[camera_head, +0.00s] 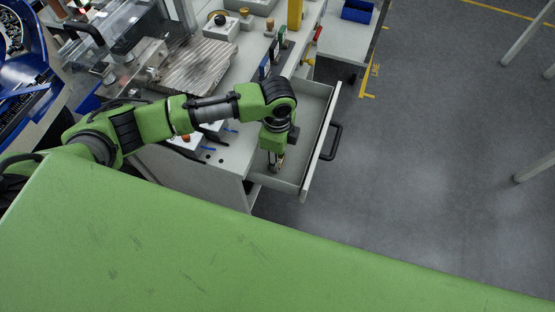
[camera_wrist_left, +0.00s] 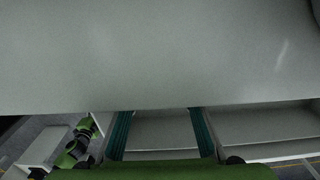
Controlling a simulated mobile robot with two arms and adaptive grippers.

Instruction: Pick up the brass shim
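I cannot make out the brass shim in either view. My left gripper (camera_head: 275,163) points down into the open grey drawer (camera_head: 317,110), near its front end in the head view. In the left wrist view my left gripper (camera_wrist_left: 159,113) shows two teal fingers spread wide apart, with nothing seen between them but the pale drawer interior. The gripper and arm hide part of the drawer floor. My right gripper is in neither view.
The drawer's black handle (camera_head: 331,142) is on its right side. The workbench (camera_head: 225,165) is left of the drawer, with a ribbed metal plate (camera_head: 201,67) and small fixtures on it. A blue bin (camera_head: 357,11) stands at the back.

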